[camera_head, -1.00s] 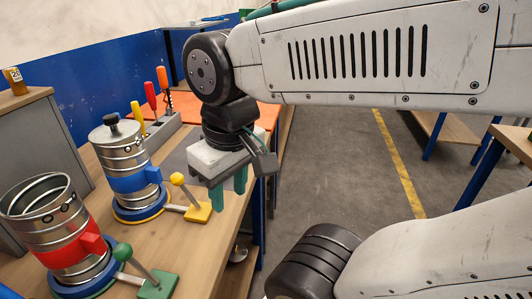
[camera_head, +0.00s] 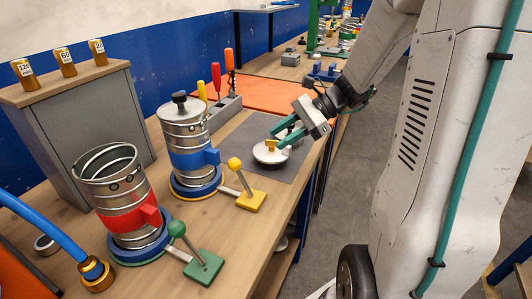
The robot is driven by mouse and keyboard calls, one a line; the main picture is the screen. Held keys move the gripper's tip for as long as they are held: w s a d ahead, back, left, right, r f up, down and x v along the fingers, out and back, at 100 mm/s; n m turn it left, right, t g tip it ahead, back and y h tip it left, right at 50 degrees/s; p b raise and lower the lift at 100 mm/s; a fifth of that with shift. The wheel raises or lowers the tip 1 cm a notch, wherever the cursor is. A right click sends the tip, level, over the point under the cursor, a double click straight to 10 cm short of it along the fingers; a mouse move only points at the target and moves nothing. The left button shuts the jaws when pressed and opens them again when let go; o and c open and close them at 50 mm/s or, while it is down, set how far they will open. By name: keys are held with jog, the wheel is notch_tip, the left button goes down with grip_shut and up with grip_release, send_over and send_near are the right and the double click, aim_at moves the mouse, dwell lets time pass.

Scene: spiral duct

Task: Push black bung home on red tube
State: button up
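The red tube (camera_head: 128,205), a ribbed metal duct with a red block, stands upright at the left front; its top is open and no bung shows in it. A black-knobbed bung (camera_head: 181,101) sits on top of the blue tube (camera_head: 188,145) behind it; how deep it sits I cannot tell. My gripper (camera_head: 276,139) has two green fingers, spread apart, over the grey mat. Their tips are close to a pale round bung with a yellow knob (camera_head: 271,146) lying on the mat; whether they touch it is unclear.
Green (camera_head: 204,266) and yellow (camera_head: 250,200) lever clamps stand at the tube bases. A blue hose (camera_head: 45,228) is at the left front. A grey cabinet (camera_head: 90,110) carries several amber jars. A tool rack (camera_head: 224,112) stands behind. The grey mat (camera_head: 305,150) has free room.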

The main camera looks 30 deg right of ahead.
aim_at(273, 141)
jog(key=w+d+f+m+t, duration=0.3)
jog(key=w+d+m+t, duration=0.15)
jog(key=d, duration=0.25)
jog(key=shift+m+g, duration=0.45)
jog(key=x, duration=0.4)
jog(key=s+x, duration=0.1)
jog(key=x, duration=0.2)
jog(key=shift+a+f, duration=0.15)
jog(key=shift+f, duration=0.15)
grip_shut()
